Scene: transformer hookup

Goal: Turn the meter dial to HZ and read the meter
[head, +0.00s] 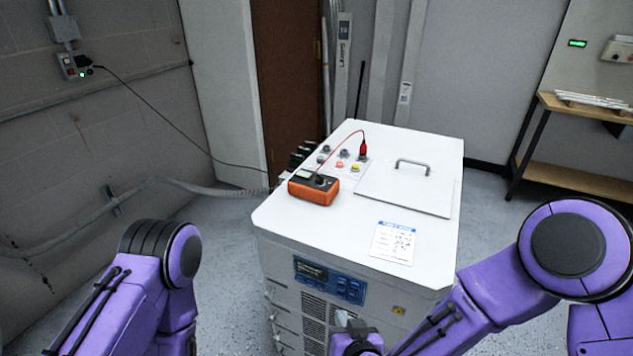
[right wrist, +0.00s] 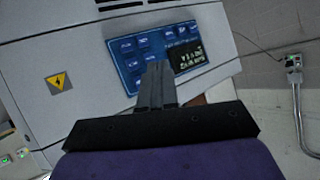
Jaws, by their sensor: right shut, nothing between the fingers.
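The orange meter (head: 313,188) lies on top of the white transformer cabinet (head: 290,222), near its left edge. Its dial is too small here to read the setting, and no reading can be made out. A red lead runs from the meter to a red plug (head: 363,148) at the terminals behind it. My right gripper (head: 345,318) is low in front of the cabinet, below its top and well away from the meter. In the right wrist view its fingers (right wrist: 156,82) are together and empty, in front of the blue panel (right wrist: 150,58). My left gripper is out of view.
Several coloured terminals (head: 340,155) stand behind the meter. A handled lid (head: 408,190) and a printed card (head: 394,243) are on the cabinet top. A black cable runs from the wall outlet box (head: 75,67) towards the cabinet. A wooden bench (head: 580,108) stands at the right.

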